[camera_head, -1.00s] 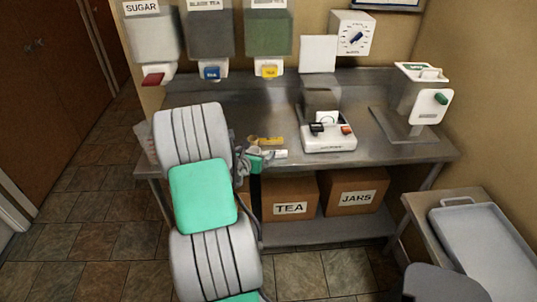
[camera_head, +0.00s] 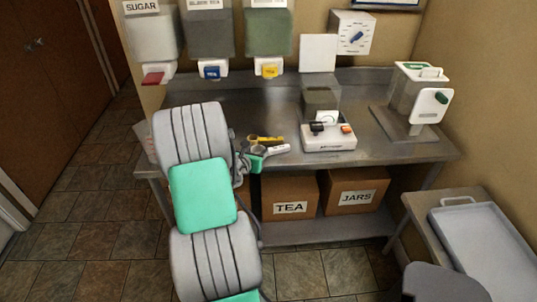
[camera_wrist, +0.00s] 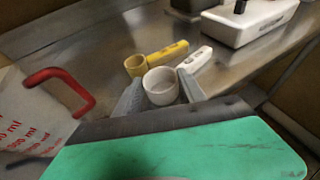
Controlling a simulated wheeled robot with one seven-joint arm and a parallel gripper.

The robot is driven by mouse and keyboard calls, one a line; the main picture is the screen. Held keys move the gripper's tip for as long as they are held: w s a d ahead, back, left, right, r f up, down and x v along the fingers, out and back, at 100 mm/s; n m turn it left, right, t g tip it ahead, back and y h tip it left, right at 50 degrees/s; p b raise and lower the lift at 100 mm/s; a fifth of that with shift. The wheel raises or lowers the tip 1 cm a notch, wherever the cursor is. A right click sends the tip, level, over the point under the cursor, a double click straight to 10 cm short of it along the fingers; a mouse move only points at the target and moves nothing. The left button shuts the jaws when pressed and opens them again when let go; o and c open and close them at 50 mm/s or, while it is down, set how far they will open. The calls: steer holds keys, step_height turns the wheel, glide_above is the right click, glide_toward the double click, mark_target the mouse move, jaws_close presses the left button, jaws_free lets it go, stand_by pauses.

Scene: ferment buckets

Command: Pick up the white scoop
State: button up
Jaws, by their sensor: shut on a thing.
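The white scoop (camera_wrist: 197,59) has a round cup and a straight handle that points up and right in the wrist view. My gripper (camera_wrist: 159,80) has one grey finger on each side of the cup and is shut on it. In the head view the white scoop (camera_head: 278,149) shows at the front of the steel counter, and my gripper (camera_head: 256,153) is at its left end, partly hidden by my arm. I cannot tell whether the scoop is clear of the counter.
A yellow scoop (camera_wrist: 171,51) lies just behind the white one. A clear measuring jug with a red handle (camera_wrist: 62,82) stands close on the left. A white scale (camera_head: 328,140) is to the right. Dispensers hang above, and boxes (camera_head: 290,193) sit below. Bare counter (camera_head: 375,147) lies right of the scale.

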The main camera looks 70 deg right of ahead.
steer(key=shift+c, duration=0.9)
